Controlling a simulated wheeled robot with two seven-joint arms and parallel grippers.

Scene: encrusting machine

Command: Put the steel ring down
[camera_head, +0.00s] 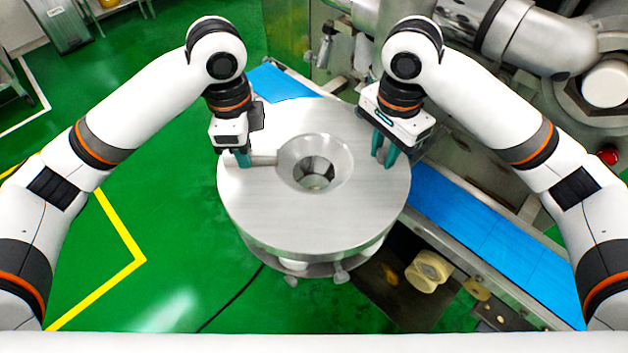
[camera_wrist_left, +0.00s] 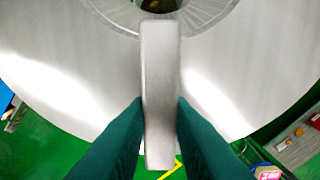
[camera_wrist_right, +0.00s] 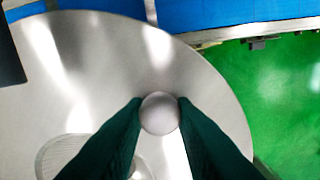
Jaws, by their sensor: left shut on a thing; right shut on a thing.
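The steel ring (camera_head: 328,143) is a broad funnel-shaped ring with a dark central opening, over the middle of a round steel disc (camera_head: 310,225). A flat bar handle (camera_head: 264,158) runs from its left side. My left gripper (camera_head: 243,159) is shut on this handle; the left wrist view shows the bar (camera_wrist_left: 160,75) between the fingers. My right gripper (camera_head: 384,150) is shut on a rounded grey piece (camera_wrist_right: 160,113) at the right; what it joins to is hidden. I cannot tell whether the ring touches the disc.
A blue conveyor belt (camera_head: 480,220) runs diagonally behind and right of the disc. Steel machinery (camera_head: 540,40) stands at the back right. Cream rollers (camera_head: 428,270) lie below right. Green floor (camera_head: 165,215) with yellow lines is open at the left.

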